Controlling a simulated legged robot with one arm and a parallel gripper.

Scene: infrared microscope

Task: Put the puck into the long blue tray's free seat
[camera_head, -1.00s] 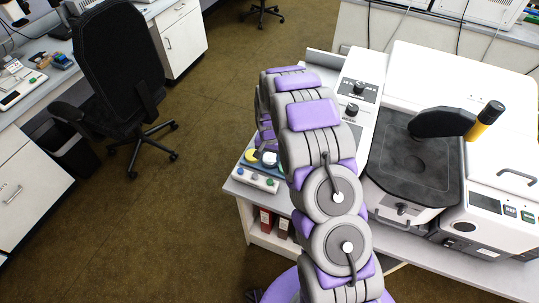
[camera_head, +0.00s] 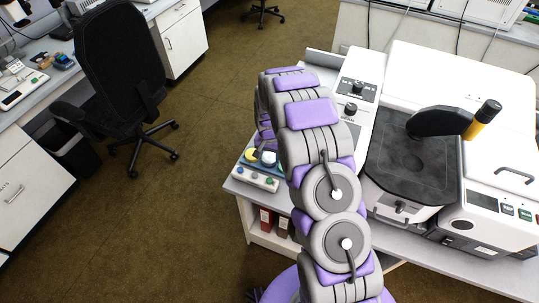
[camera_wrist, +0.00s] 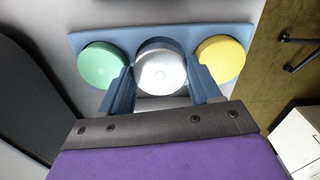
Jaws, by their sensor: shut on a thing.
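The silver-white puck (camera_wrist: 160,72) is between the two blue fingers of my gripper (camera_wrist: 162,86) in the wrist view. My gripper is shut on its sides. The long blue tray (camera_wrist: 200,30) runs across behind it, with a green puck (camera_wrist: 101,64) at its left and a yellow puck (camera_wrist: 220,60) at its right. The held puck is lined up over the tray's middle, between these two; I cannot tell whether it touches the seat. In the head view the tray (camera_head: 243,160) shows in part beside my arm, which hides my gripper.
A strip with coloured knobs (camera_head: 256,178) lies along the bench's front left edge. The white microscope housing (camera_head: 430,75) and its dark stage (camera_head: 415,160) stand to the right of my arm. A black chair (camera_head: 118,65) stands on the floor at the left.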

